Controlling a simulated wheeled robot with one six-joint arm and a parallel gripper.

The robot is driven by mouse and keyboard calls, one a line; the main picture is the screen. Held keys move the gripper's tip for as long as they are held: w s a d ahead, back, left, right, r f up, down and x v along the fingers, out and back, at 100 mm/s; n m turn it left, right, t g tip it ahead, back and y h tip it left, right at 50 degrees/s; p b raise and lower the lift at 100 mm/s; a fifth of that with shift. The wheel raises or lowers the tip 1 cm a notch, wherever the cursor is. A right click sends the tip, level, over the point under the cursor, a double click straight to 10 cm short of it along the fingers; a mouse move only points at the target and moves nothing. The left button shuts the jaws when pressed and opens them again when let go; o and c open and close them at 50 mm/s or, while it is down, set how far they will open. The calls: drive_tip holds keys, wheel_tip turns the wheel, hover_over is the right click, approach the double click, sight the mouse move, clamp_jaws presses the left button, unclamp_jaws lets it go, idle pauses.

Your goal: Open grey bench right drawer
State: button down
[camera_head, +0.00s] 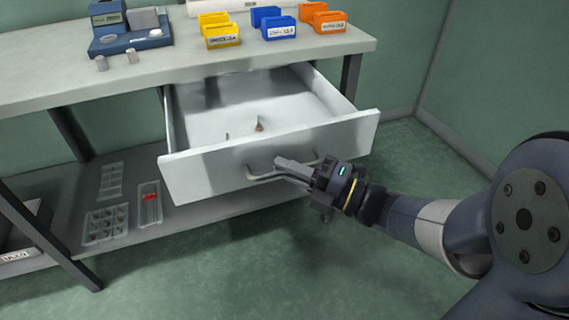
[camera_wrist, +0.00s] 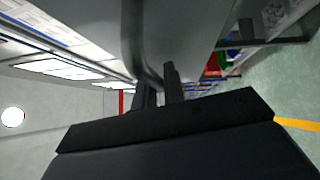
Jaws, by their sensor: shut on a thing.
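The right drawer (camera_head: 270,150) of the grey bench (camera_head: 190,69) is pulled well out in the head view. Its white front faces me, and two small items lie inside on its floor. My gripper (camera_head: 284,168) is at the drawer's bar handle (camera_head: 262,177), with its fingers shut on the bar near its middle. In the wrist view the two dark fingers (camera_wrist: 158,85) close around the grey handle bar (camera_wrist: 140,45). Part of the handle is hidden behind the fingers.
Yellow (camera_head: 220,30), blue (camera_head: 274,22) and orange (camera_head: 323,18) bins stand on the bench top. A blue device (camera_head: 128,35) sits at the back left. Clear trays (camera_head: 106,223) lie on the lower shelf. The floor right of the drawer is clear.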

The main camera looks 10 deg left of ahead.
idle(0.3)
drive_tip(key=c, duration=1.5)
unclamp_jaws()
drive_tip(key=shift+d, duration=0.15)
drive_tip(key=v, duration=1)
drive_tip(key=shift+d+p, duration=0.25)
drive_tip(key=shift+p, duration=0.1)
drive_tip(key=shift+s+f, duration=0.1)
drive_tip(key=shift+b+x, duration=0.35)
drive_tip(key=shift+x, duration=5.05)
